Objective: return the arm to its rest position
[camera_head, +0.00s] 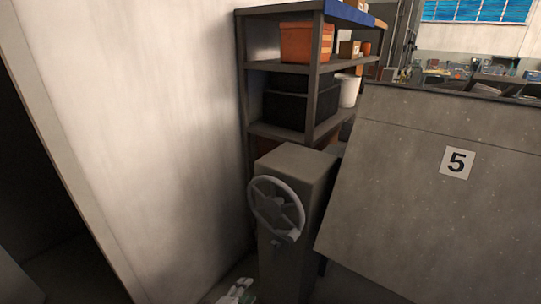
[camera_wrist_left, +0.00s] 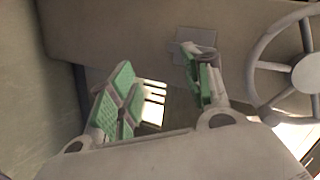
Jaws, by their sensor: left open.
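My left gripper (camera_head: 236,292) shows at the bottom edge of the head view, below and to the left of the handwheel, with most of it cut off by the frame. In the left wrist view its two green-padded fingers (camera_wrist_left: 160,95) stand wide apart with nothing between them. The grey handwheel (camera_head: 277,207) is mounted on the front of a grey pedestal (camera_head: 300,165). The wheel also shows at the right of the left wrist view (camera_wrist_left: 257,72), apart from the fingers. My right gripper is not in view.
A pale wall (camera_head: 165,130) rises left of the pedestal. A large tilted grey panel (camera_head: 420,200) marked 5 stands to its right. Behind is a dark shelf rack (camera_head: 283,66) with an orange bin (camera_head: 305,42) and black boxes. Clear floor near the pedestal is narrow.

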